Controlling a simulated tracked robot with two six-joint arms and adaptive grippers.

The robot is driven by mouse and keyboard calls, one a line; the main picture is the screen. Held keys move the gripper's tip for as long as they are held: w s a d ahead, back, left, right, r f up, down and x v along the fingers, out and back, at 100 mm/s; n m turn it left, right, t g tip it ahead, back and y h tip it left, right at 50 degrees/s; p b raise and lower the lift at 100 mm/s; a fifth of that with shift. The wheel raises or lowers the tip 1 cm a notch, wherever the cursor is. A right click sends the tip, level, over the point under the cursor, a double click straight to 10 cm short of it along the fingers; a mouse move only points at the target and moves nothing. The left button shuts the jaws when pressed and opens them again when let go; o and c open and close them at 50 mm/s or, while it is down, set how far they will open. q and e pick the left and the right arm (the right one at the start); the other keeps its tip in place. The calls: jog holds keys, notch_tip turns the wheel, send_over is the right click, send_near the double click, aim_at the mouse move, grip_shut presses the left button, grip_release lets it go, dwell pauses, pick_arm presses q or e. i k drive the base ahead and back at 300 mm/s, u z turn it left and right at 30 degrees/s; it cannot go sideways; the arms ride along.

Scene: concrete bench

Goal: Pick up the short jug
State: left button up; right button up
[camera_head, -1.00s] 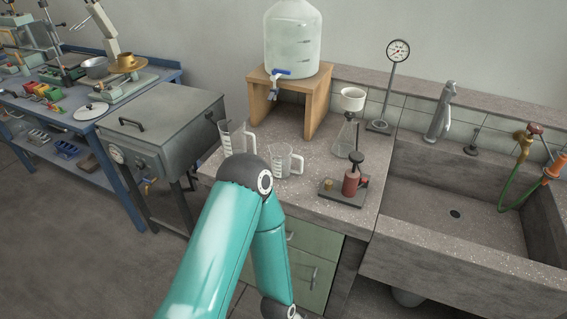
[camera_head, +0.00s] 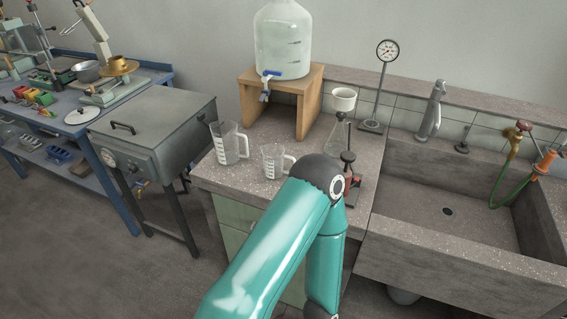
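The short jug (camera_head: 272,161) is a clear measuring jug with white markings, standing upright on the concrete bench (camera_head: 238,180). Its handle points right. A taller clear jug (camera_head: 228,145) stands to its left, also upright with its handle to the right. One of my teal arms rises from the bottom of the picture. Its dark elbow joint is just right of and in front of the short jug, and its forearm hangs down past the bench front. Neither gripper shows in the view.
A wooden stand (camera_head: 302,83) with a large water bottle (camera_head: 283,40) is behind the jugs. A flask with a white funnel (camera_head: 342,99) and a partly hidden red pump (camera_head: 347,181) stand to the right, before the sink (camera_head: 447,253). A grey metal box (camera_head: 157,131) stands left.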

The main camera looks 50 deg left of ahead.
aim_at(279, 164)
jog(key=u, duration=0.1)
jog(key=k, duration=1)
jog(key=u, duration=0.5)
jog(key=i, duration=0.95)
jog(key=u, duration=0.05)
